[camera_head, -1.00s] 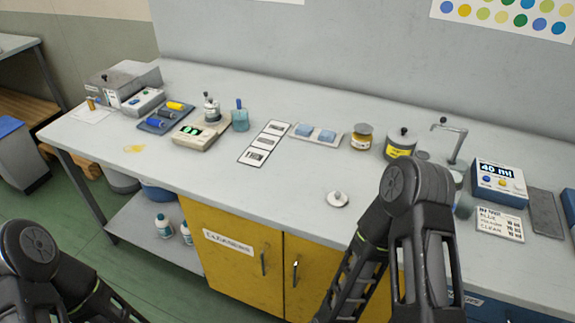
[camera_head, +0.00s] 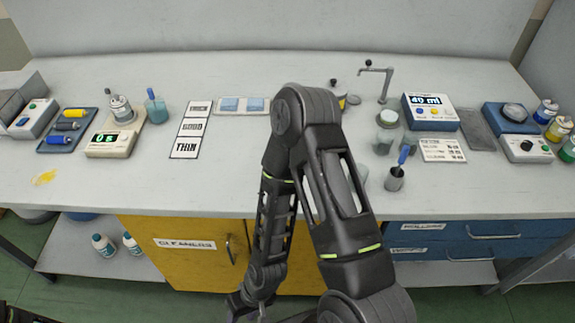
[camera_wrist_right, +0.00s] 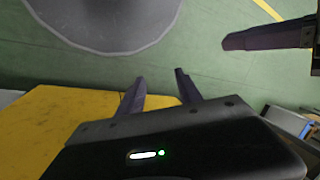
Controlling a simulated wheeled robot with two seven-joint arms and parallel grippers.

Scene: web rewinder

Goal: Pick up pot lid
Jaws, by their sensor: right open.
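My right gripper (camera_wrist_right: 160,88) is open and empty in the right wrist view, its two dark fingers apart beside the yellow cabinet front. My right arm (camera_head: 320,170) fills the middle of the head view and hangs down in front of the bench. The small pale lid with a knob, seen earlier on the bench top, is hidden behind this arm now. A pot with a dark knob on top (camera_head: 337,97) shows only partly behind the arm. A dark finger (camera_wrist_right: 268,36) enters the wrist view from the right, perhaps my left gripper's; its opening does not show.
A scale (camera_head: 110,144), printed cards (camera_head: 191,130) and a blue dispenser (camera_head: 430,112) stand farther back. A grey cup with a blue-handled tool (camera_head: 394,178) stands right of my arm. Yellow cabinet doors (camera_head: 180,265) are below.

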